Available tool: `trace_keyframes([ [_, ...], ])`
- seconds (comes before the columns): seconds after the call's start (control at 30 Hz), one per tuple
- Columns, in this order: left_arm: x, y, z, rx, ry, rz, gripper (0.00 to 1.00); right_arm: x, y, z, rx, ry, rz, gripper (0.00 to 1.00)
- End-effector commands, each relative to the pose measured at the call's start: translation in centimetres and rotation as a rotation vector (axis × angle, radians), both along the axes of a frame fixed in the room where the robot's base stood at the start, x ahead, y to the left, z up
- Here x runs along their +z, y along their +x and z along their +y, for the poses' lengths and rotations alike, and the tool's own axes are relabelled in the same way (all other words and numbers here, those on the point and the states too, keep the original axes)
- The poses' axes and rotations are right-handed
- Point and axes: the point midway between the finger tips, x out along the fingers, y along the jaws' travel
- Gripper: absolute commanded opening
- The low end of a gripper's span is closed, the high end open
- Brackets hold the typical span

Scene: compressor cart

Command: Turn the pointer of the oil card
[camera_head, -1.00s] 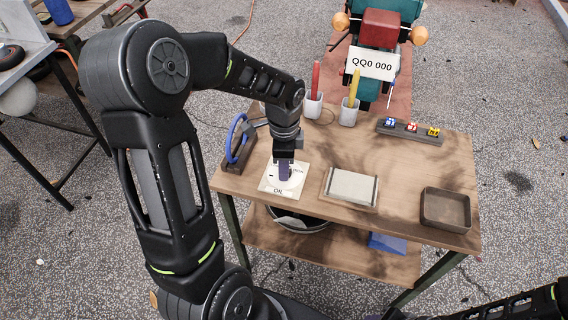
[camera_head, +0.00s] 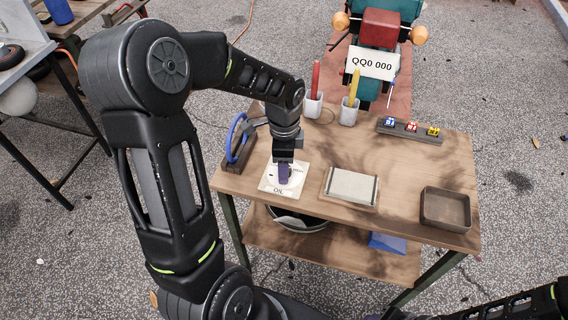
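The oil card (camera_head: 268,188) is a cream square plate marked "OIL" with a white round dial, lying at the left front of the wooden cart top. Its purple pointer (camera_head: 284,175) stands at the middle of the dial. My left gripper (camera_head: 284,165) points down over the card, with its fingers at the pointer. The fingers are small and partly hidden, so I cannot tell whether they grip the pointer or only touch it. My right arm shows at the lower right edge; its gripper is out of view.
On the cart top (camera_head: 400,215) are a blue looped tool on a block (camera_head: 236,145), a pale tray (camera_head: 350,188), an empty dark tray (camera_head: 446,209) and a rack (camera_head: 410,132) of small coloured blocks. Cups with a red and a yellow stick (camera_head: 349,112) stand at the back.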

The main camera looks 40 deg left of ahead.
Motion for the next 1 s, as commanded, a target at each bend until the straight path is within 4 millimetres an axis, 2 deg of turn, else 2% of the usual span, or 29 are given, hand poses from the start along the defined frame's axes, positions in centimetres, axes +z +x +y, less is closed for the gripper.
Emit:
trace_keyframes([
  [0.17,1.2,0.1,0.0,0.000,0.001,-0.003,0.52,0.0,0.0,0.0,0.000,0.000,0.000,0.36],
  [0.5,6.5,0.1,0.0,0.000,0.001,-0.004,0.52,0.1,0.0,0.0,0.000,0.000,0.000,0.36],
  [0.6,7.5,0.1,0.0,-0.001,0.000,-0.002,0.52,0.1,0.0,0.0,0.000,0.000,0.000,0.36],
  [1.0,7.8,0.0,0.0,-0.001,0.000,-0.001,0.52,0.1,0.0,0.0,0.000,0.000,0.000,0.36],
])
